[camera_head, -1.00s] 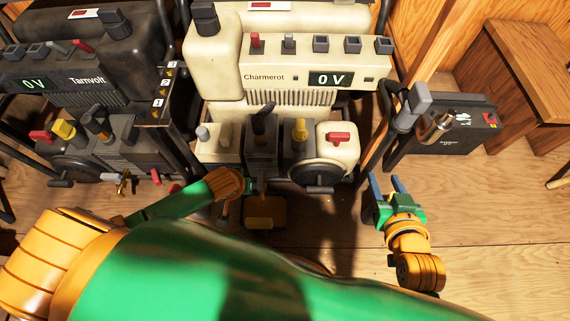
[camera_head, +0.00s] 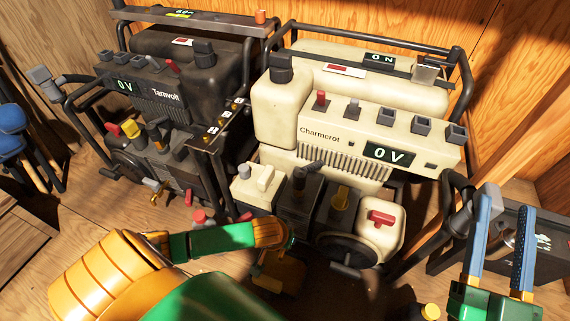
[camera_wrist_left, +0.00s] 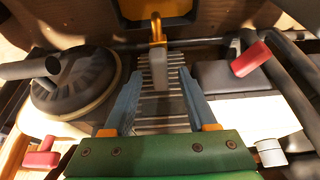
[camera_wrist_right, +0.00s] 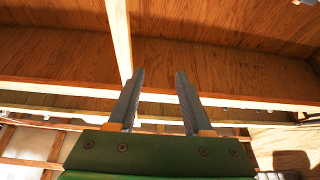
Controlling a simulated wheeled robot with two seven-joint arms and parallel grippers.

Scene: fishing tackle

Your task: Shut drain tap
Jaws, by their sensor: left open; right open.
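A brass tap (camera_head: 153,190) sits low on the front of the black Tarnvolt generator (camera_head: 155,95). In the left wrist view a brass fitting with a grey lever (camera_wrist_left: 159,70) lies ahead, between the finger lines of my left gripper (camera_wrist_left: 160,85). I cannot tell whether it is the cream Charmerot generator's (camera_head: 335,150) drain tap. The left gripper is open and shows nothing held; in the head view my own arm largely hides it. My right gripper (camera_head: 507,205) is open and empty, raised at the right; it also shows in the right wrist view (camera_wrist_right: 160,80).
The left wrist view shows a round dark recoil starter (camera_wrist_left: 72,85) left of my fingers and a red lever (camera_wrist_left: 250,59) at the right. A dark box (camera_head: 545,250) stands behind my right gripper. A blue stool (camera_head: 15,130) stands at the far left.

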